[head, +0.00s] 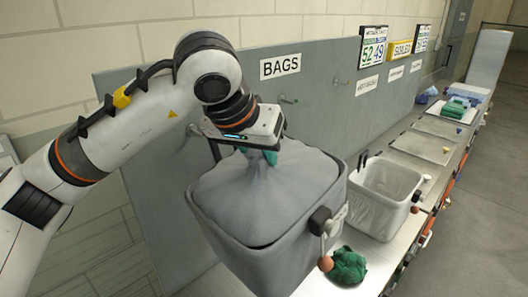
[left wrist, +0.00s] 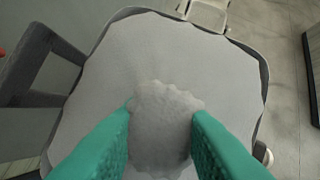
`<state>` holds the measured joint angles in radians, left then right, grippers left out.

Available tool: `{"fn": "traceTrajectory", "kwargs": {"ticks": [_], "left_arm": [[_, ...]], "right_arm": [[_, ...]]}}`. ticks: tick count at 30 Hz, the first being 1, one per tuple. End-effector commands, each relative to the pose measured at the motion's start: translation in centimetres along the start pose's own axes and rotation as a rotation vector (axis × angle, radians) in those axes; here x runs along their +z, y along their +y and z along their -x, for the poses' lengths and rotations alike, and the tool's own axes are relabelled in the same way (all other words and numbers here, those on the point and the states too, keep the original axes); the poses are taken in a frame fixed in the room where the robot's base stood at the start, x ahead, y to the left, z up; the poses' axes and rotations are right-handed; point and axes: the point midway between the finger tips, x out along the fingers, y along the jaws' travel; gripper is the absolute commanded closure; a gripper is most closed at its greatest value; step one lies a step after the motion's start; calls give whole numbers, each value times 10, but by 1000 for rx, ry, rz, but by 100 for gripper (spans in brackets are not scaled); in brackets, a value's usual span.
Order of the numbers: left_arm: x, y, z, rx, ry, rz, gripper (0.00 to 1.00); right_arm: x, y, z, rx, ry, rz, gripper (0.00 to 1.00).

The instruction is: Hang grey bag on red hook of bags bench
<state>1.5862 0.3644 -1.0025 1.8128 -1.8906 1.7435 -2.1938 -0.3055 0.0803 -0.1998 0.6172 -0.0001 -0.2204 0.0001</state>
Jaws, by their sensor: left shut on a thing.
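The grey bag (head: 285,195) is large and boxy, with a dark rim and its top cloth pulled up into a peak. My left gripper (head: 268,155) is shut on that peak from above. In the left wrist view, the teal fingers pinch a bunched lump of the bag's cloth (left wrist: 165,125), and the bag's grey top spreads out around it. Behind the bag stands the grey back panel (head: 325,75) with the BAGS sign and metal hooks (head: 290,99). A small red spot (left wrist: 2,52) shows at the left wrist view's edge; I cannot tell whether it is the red hook. My right gripper is out of view.
A whitish bin (head: 380,200) with a black clip stands behind the grey bag, to its right. A dark green cloth (head: 347,267) lies on the metal bench (head: 375,250). Trays (head: 420,146) and green cloths (head: 455,108) lie farther along. The floor at right is clear.

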Motion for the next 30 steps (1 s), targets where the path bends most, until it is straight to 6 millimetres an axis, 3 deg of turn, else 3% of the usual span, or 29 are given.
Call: {"fn": "traceTrajectory", "kwargs": {"ticks": [30], "left_arm": [[20, 55, -11, 0, -4, 2, 100]], "right_arm": [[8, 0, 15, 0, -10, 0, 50]]}}
